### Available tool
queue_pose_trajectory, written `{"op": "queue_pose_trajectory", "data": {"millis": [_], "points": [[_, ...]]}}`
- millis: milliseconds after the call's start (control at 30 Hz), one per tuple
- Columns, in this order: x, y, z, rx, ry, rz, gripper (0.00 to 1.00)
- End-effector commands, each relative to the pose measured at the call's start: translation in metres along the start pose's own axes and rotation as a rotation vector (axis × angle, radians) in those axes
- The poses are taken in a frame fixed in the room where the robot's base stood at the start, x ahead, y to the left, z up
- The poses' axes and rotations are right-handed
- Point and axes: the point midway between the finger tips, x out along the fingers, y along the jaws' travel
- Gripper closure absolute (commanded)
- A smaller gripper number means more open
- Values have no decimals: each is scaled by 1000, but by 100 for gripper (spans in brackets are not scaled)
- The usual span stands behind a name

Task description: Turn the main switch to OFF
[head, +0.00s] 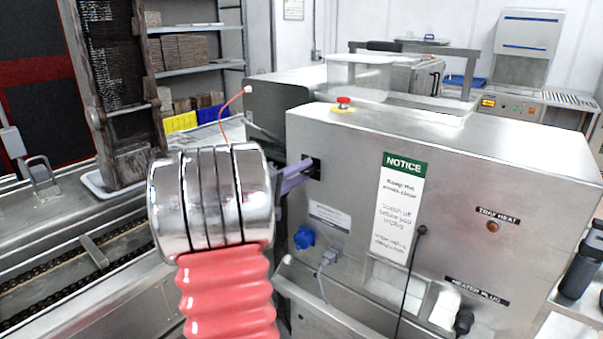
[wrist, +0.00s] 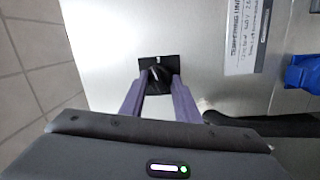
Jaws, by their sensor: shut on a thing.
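The main switch (wrist: 158,66) is a small black plate with a dark knob on the steel machine's side. A pale pointer on the knob leans a little left of upright in the wrist view, but its lettering is too small to read. In the head view the switch (head: 316,168) is partly hidden by my fingers. My gripper (wrist: 157,84) has two purple fingers, one on each side of the knob, shut on it. It also shows in the head view (head: 300,173), reaching in from the left.
The steel machine (head: 460,180) carries a red emergency button (head: 343,101) on top. A blue socket (head: 304,238), a grey plug (head: 328,258) and a hanging black cable (head: 412,270) are below and right of the switch. A conveyor (head: 70,280) runs at left.

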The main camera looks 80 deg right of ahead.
Motion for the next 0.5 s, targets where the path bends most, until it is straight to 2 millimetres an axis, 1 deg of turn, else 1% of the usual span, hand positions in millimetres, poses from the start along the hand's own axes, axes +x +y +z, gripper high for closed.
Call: {"op": "queue_pose_trajectory", "data": {"millis": [33,500], "points": [[0,-3,0,-44,3,0,93],[-1,-5,1,-490,32,38,93]]}}
